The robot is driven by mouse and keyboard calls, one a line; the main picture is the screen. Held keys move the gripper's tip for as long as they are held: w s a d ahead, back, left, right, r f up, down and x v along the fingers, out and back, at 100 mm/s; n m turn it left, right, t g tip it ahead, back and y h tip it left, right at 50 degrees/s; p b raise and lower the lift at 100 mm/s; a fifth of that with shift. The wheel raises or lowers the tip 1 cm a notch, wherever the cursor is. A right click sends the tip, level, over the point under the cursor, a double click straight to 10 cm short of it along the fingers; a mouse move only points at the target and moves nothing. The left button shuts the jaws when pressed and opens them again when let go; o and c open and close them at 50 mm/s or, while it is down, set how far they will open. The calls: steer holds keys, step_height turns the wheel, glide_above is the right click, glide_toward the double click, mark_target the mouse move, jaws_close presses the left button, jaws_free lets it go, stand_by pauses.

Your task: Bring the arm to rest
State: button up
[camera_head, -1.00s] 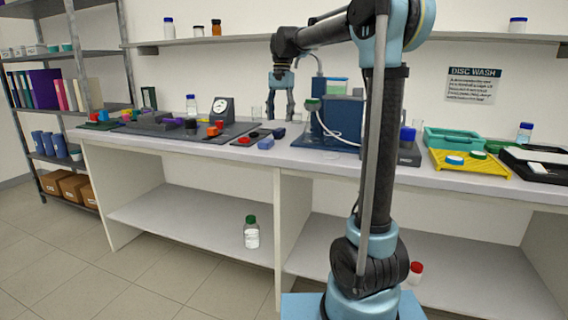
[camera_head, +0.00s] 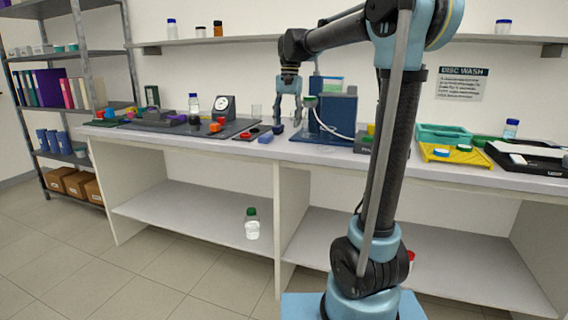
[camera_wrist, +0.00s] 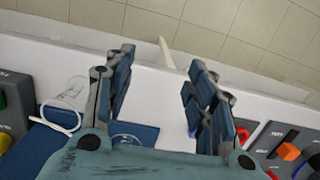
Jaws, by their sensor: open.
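My gripper (camera_head: 288,108) hangs pointing down above the bench (camera_head: 330,150), near its back, just left of the blue apparatus (camera_head: 338,114). In the wrist view my gripper (camera_wrist: 160,95) shows its two dark blue fingers wide apart. Nothing is between them except a view down to the white bench top (camera_wrist: 158,98). My arm rises in front of the bench at the right and reaches back and left over it, bent at the elbow.
A dial gauge (camera_head: 224,107) and grey trays stand left of my gripper. A blue block (camera_head: 265,138) lies close below. A clear vessel (camera_wrist: 68,98) is near the left finger in the wrist view. A yellow rack (camera_head: 460,156) is at the right. A shelf (camera_head: 240,41) runs behind.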

steer(key=s+d+f+n+t, duration=0.1)
steer(key=s+d+f, duration=0.45)
steer(key=s, duration=0.25)
steer(key=s+d+f+n+t, duration=0.1)
steer(key=s+d+f, duration=0.45)
steer(key=s, duration=0.25)
steer(key=s+d+f+n, duration=0.1)
steer(key=s+d+f, duration=0.2)
steer(key=s+f, duration=0.3)
steer(key=s+d+f+t, duration=0.1)
steer(key=s+d+f, duration=0.2)
steer(key=s+f, duration=0.4)
step_height(320, 180, down, 4)
steer(key=shift+s+d+r+n+h, duration=0.1)
steer(key=shift+s+d+n+h, duration=0.2)
steer(key=shift+d+n, duration=0.1)
steer(key=shift+w+f, duration=0.25)
steer(key=shift+w, duration=0.2)
